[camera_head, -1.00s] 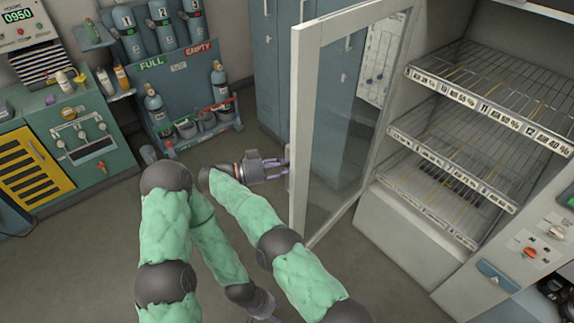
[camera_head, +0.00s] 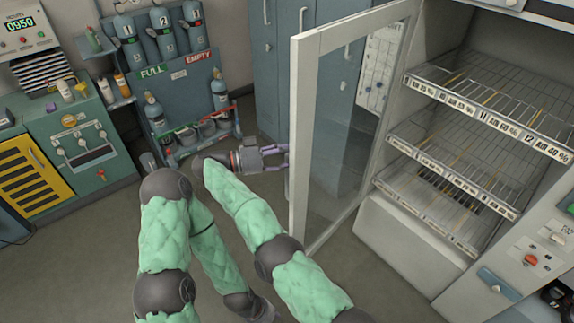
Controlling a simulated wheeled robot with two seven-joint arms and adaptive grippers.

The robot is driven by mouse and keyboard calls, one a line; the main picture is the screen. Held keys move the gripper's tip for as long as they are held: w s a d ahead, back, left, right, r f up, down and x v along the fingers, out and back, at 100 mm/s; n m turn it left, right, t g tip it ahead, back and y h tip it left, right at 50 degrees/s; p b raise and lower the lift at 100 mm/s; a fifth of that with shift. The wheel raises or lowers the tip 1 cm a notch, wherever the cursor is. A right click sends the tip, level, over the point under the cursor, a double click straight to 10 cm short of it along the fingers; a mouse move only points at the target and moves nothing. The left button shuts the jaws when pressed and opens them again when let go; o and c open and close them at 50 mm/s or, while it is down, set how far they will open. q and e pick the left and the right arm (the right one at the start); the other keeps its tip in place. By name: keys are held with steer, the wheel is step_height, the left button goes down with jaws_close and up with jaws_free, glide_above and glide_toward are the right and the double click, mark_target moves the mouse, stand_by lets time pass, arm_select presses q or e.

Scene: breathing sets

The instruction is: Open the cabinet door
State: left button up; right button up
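The cabinet door (camera_head: 301,150), a pale frame around a glass pane, stands wide open, swung out to the left of the cabinet (camera_head: 410,235). Its wire shelves (camera_head: 465,150) are exposed. My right gripper (camera_head: 286,157) is just left of the door's outer edge, with its two purple-grey fingers spread apart and nothing seen between them. The fingertips lie close to the door edge; I cannot tell whether they touch it. My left gripper (camera_head: 266,312) is low in the view, beside my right forearm, partly cut off by the bottom edge, and its fingers are not clear.
A rack of gas bottles (camera_head: 180,90) stands at the back left. A green unit with a yellow grille (camera_head: 30,178) is at the far left. Blue-grey lockers (camera_head: 270,60) stand behind the door. Bare floor (camera_head: 110,235) lies at lower left.

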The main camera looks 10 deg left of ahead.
steer(key=shift+r, duration=1)
